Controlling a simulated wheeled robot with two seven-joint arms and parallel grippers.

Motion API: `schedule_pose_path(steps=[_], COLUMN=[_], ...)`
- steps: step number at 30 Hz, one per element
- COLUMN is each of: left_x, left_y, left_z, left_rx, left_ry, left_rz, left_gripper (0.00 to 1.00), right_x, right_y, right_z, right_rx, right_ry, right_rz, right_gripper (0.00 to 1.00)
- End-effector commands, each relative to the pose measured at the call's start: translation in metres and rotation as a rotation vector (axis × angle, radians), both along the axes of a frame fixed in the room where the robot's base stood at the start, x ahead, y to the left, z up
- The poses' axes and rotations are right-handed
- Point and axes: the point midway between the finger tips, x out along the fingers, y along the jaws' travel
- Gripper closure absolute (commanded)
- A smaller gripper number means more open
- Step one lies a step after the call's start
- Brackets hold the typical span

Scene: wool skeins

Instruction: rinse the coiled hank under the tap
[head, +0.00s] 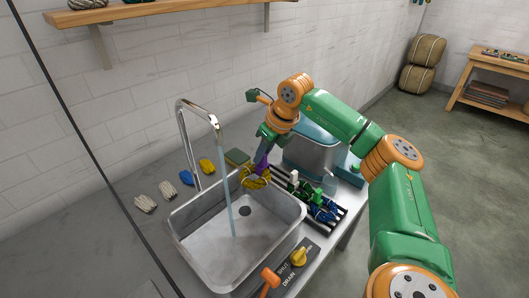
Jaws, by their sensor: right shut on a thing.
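My right gripper (264,152) points down near the back right corner of the sink (190,258). It is shut on a yellow coiled hank (256,182), with a purple part showing between the gripper and the yarn. The tall curved tap (184,130) stands behind the sink. A blue stream of water (229,190) falls from its spout into the basin. The hank is to the right of the stream and apart from it in the picture. Whether it touches the sink rim cannot be told. My left gripper is out of view.
A rack of dark skeins (322,212) and a grey bin (312,152) stand right of the sink. Small blue, yellow and pale skeins (168,189) lie behind it. An orange handle (268,279) and a yellow knob (299,257) are at the front right.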

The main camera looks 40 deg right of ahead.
Motion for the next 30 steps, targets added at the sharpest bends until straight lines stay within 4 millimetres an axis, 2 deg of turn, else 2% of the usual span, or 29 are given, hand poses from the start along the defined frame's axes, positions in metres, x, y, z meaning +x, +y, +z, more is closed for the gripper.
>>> schedule_pose_path(steps=[1, 6, 18, 24, 30], left_x=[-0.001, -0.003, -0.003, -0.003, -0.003], left_y=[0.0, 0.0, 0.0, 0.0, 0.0], left_z=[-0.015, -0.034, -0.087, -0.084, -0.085], left_rx=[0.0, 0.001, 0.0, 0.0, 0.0], left_ry=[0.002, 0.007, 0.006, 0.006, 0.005], left_rz=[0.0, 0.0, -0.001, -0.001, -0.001], left_gripper=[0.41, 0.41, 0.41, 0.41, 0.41], right_x=[-0.001, -0.003, -0.003, -0.005, -0.006], right_y=[0.006, 0.025, 0.023, 0.043, 0.052], right_z=[-0.012, -0.026, -0.082, -0.077, -0.076], right_rx=[-0.001, -0.001, 0.0, -0.001, 0.0], right_ry=[-0.002, -0.001, -0.001, 0.001, -0.001], right_rz=[0.004, 0.003, 0.0, 0.004, 0.001], right_gripper=[1.0, 1.0, 1.0, 1.0, 1.0])
